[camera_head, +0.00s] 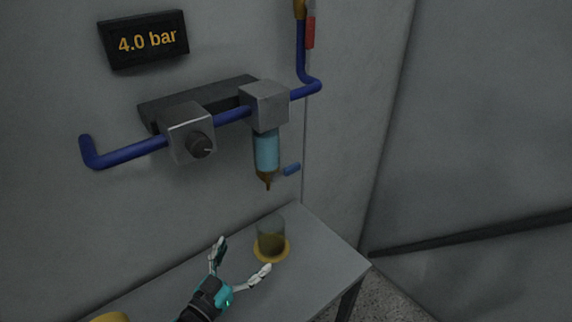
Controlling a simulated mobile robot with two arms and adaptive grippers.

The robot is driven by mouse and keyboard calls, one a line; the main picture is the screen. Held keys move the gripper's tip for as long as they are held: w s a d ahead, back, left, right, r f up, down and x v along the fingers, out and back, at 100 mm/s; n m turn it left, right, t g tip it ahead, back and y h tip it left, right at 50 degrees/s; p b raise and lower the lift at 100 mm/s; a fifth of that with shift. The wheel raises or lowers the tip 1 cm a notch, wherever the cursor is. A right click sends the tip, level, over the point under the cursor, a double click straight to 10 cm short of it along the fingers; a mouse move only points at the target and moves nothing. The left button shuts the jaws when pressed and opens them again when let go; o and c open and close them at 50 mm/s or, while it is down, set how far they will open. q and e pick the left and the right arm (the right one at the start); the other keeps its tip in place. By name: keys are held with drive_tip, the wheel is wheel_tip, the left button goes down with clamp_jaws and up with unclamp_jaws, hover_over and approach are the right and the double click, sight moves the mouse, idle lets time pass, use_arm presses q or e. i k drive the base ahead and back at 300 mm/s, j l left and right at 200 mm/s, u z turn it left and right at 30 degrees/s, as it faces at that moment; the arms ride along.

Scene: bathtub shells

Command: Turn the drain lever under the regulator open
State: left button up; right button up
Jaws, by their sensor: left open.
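The regulator (188,133) is a grey block with a dark round knob (201,146) on the blue pipe along the wall. To its right, a second grey block (264,105) carries a blue translucent bowl (267,152) with a brownish pointed drain tip (268,182). A small blue lever (291,169) sticks out to the right near the tip. My left gripper (245,261) is open and empty, low over the table, below the drain and just left of the glass cup. My right gripper does not show.
A glass cup (270,233) with dark liquid stands on a yellow disc (286,252) on the grey table (322,252), below the drain tip. A display (145,40) reads 4.0 bar. A red-handled part (310,33) sits on the upper right pipe. A yellow object (110,317) shows at bottom left.

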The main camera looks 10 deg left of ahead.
sight(274, 176)
drive_tip(key=k+l, duration=0.3)
drive_tip(key=k, duration=0.15)
drive_tip(key=k+l, duration=0.3)
drive_tip(key=k, duration=0.15)
